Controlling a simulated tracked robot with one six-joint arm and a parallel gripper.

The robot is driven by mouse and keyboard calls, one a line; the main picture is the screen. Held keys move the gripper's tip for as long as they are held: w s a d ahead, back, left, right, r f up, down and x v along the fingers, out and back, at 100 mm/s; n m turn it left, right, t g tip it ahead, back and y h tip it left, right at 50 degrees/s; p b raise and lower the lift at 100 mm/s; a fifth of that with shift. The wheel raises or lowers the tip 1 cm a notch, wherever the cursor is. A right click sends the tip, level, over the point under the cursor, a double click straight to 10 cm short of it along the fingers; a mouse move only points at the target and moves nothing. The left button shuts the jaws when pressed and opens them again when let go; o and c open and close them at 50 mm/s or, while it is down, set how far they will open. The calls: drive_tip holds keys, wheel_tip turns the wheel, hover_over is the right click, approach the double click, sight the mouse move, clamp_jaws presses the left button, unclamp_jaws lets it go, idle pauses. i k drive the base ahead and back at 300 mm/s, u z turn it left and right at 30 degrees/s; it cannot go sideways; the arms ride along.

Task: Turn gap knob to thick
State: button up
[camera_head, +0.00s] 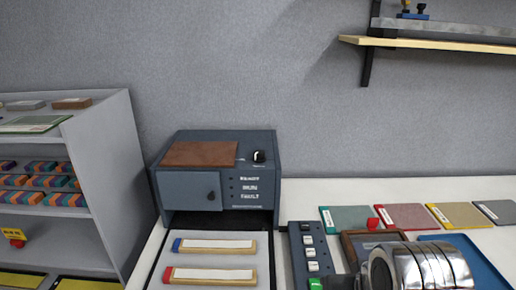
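A blue-grey machine (265,185) stands on the white table against the wall. A black round knob (259,156) with a small light mark sits at the upper right of the machine. The lettering by the knob is too small to read, so I cannot tell which setting it points to. My gripper's fingers do not show. A chrome banded part of my arm enters at the bottom right, well to the right of the knob and apart from it.
A tray (210,262) with two pale bars lies before the machine. A dark button panel (304,250) and a brown frame (357,245) lie to its right. Coloured sheets (405,216) lie behind. A grey shelf unit (110,160) stands left; a wall shelf (430,44) hangs upper right.

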sight(259, 156)
drive_tip(key=k, duration=1.35)
drive_tip(key=u, duration=0.15)
drive_tip(key=i, duration=0.35)
drive_tip(key=u, duration=0.75)
drive_tip(key=i, duration=1.05)
drive_tip(key=u, duration=0.25)
